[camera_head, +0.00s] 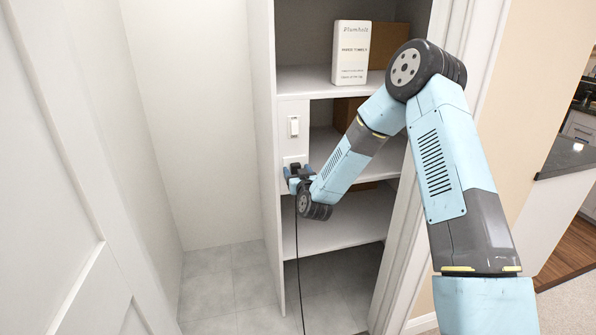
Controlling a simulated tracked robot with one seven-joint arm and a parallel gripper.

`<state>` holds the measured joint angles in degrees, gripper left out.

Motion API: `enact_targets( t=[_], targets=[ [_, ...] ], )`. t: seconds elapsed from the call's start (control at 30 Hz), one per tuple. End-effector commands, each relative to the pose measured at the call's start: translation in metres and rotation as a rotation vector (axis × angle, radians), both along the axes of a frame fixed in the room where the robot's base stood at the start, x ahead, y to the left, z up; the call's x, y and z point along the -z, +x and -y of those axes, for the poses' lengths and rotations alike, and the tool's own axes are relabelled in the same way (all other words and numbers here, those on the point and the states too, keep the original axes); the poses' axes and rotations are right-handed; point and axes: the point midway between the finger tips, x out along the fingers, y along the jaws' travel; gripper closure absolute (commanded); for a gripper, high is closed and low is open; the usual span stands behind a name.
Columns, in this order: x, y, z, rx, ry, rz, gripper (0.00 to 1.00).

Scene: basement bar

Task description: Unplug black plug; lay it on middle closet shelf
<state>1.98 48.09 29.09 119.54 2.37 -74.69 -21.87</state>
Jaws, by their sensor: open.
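My gripper (297,178) is open at the closet's narrow white front panel, just below a light switch. It is at the spot where a black cord (297,250) comes out and hangs down to the floor. The black plug is mostly hidden by or merged with the dark fingers; I cannot tell its outline or whether the fingers touch it. The middle closet shelf (322,147) is white and lies just right of my gripper, partly covered by my arm.
The upper shelf (305,80) holds a white box (351,53) and a cardboard box (388,42). Another brown box (346,112) stands on the middle shelf behind my arm. The lower shelf (335,235) looks mostly clear. A white door (50,190) is at left. The light switch (294,126) is above my gripper.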

Motion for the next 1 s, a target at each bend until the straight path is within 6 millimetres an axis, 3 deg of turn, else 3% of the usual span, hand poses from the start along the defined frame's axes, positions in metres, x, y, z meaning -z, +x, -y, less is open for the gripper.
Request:
enact_targets(
  t=[0.53, 1.0],
  targets=[
    [0.0000, -0.0004, -0.0012, -0.001, 0.001, 0.000, 0.30],
    [0.0002, -0.0005, -0.0014, -0.001, 0.000, 0.000, 0.75]
  ],
)
